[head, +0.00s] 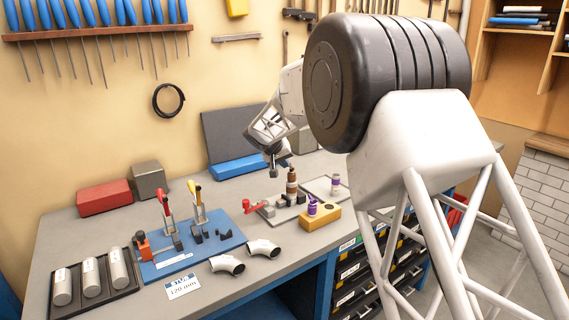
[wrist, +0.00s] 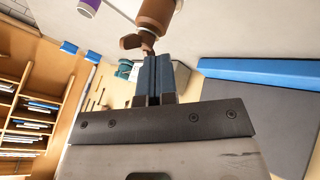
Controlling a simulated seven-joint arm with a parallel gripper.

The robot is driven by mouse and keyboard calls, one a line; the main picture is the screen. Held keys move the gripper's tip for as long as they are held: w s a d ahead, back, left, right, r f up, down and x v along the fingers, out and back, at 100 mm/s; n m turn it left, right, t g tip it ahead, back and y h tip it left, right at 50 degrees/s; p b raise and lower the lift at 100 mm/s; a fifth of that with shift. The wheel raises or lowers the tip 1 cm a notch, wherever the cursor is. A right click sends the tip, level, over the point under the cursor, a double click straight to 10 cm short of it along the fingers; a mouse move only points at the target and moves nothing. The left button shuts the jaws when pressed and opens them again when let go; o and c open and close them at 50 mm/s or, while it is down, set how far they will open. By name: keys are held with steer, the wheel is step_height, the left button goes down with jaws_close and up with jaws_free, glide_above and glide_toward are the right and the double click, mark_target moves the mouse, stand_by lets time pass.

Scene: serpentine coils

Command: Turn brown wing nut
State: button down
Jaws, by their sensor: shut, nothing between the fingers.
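A brown cylindrical fitting (head: 292,182) stands upright on a grey plate on the bench. The brown wing nut (wrist: 134,42) shows in the wrist view at the end of the brown fitting (wrist: 157,14), just beyond my fingertips. My gripper (head: 273,174) is left of the top of the fitting in the head view. Its dark fingers (wrist: 154,60) are shut, with nothing between them. The fingertips look very near the wing nut; I cannot tell whether they touch it.
Purple-topped fittings stand on a yellow block (head: 320,219) and on a plate at right (head: 335,184). A red-handled valve (head: 252,207) is left of the brown fitting. A blue board with clamps (head: 190,250) and pipe elbows (head: 228,264) lie further left. A blue case (head: 238,168) lies behind.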

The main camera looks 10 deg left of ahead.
steer(key=w+m+g+h, duration=0.1)
steer(key=m+g, duration=0.1)
steer(key=m, duration=0.2)
steer(key=d+m+g+h, duration=0.1)
steer(key=m+g, duration=0.1)
steer(key=m, duration=0.2)
steer(key=w+m+g+h, duration=0.1)
steer(key=m+g, duration=0.2)
steer(key=m, duration=0.1)
steer(key=shift+w+d+m+h, duration=0.25)
steer(key=shift+w+m+h, duration=0.05)
steer(key=shift+m, duration=0.1)
steer(key=shift+w+d, duration=0.1)
steer(key=shift+d, duration=0.05)
stand_by(0.7)
steer(key=shift+s+d, duration=0.15)
steer(key=shift+s, duration=0.1)
stand_by(1.1)
steer(key=shift+s+d+f, duration=0.15)
steer(key=shift+s+d, duration=0.2)
steer(key=shift+s, duration=0.1)
steer(key=shift+w, duration=0.1)
stand_by(0.4)
